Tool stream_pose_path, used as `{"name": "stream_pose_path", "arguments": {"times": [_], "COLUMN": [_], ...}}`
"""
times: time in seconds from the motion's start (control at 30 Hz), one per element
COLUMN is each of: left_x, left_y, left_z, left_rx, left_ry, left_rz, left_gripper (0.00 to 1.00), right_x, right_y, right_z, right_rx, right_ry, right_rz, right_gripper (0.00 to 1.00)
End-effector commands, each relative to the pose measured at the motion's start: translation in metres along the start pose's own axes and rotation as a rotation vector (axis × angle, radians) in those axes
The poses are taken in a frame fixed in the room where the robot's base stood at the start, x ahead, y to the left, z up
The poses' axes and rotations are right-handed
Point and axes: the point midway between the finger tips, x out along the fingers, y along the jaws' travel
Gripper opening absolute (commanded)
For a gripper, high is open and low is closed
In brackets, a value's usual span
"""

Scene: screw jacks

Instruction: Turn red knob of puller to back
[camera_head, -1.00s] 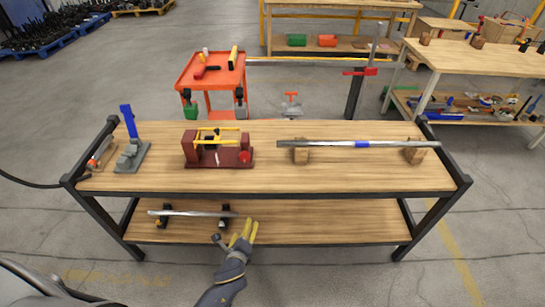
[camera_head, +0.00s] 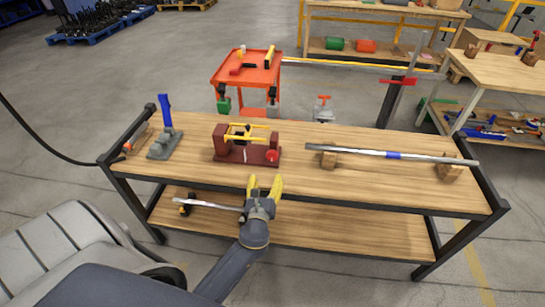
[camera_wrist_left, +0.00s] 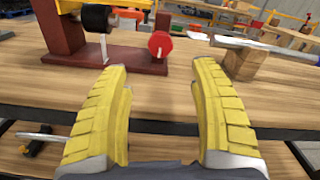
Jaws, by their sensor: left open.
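The puller (camera_head: 247,147) is a dark red block frame with yellow bars on the table's top shelf. Its round red knob (camera_head: 271,156) is on the right side of its front. In the left wrist view the red knob (camera_wrist_left: 160,44) shows just above the gap between my fingers, beyond the tips. My left gripper (camera_head: 264,180) has yellow fingers, spread apart and empty, at the front edge of the top shelf, in front of and below the puller. It also shows in the left wrist view (camera_wrist_left: 160,72). My right gripper is not in view.
A wooden two-shelf table (camera_head: 340,181) holds everything. A blue-handled grey tool (camera_head: 166,130) stands left of the puller. A metal rod (camera_head: 390,154) rests on wooden blocks to the right. Bare tabletop lies between gripper and puller.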

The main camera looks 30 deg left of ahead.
Motion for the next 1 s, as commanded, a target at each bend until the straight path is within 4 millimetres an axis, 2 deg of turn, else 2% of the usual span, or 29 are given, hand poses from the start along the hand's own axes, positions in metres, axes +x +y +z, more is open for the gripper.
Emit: {"name": "stream_pose_path", "arguments": {"times": [0.03, 0.2, 0.5, 0.73, 1.0], "left_x": [0.011, 0.042, 0.091, 0.114, 0.124], "left_y": [-0.001, -0.001, 0.000, 0.000, 0.000], "left_z": [0.002, 0.001, 0.000, 0.000, 0.000], "left_rx": [0.000, -0.001, -0.001, -0.001, -0.001], "left_ry": [-0.003, -0.002, 0.000, 0.000, 0.001], "left_rz": [0.000, -0.001, 0.000, -0.001, 0.000], "left_gripper": [0.63, 0.63, 0.63, 0.63, 0.63], "right_x": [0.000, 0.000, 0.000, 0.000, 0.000], "right_y": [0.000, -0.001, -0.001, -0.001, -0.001], "right_z": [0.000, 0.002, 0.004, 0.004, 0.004], "right_rx": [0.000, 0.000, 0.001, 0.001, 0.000], "right_ry": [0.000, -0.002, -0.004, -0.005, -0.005], "right_rz": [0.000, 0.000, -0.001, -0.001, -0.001], "right_gripper": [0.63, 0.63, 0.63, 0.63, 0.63]}}
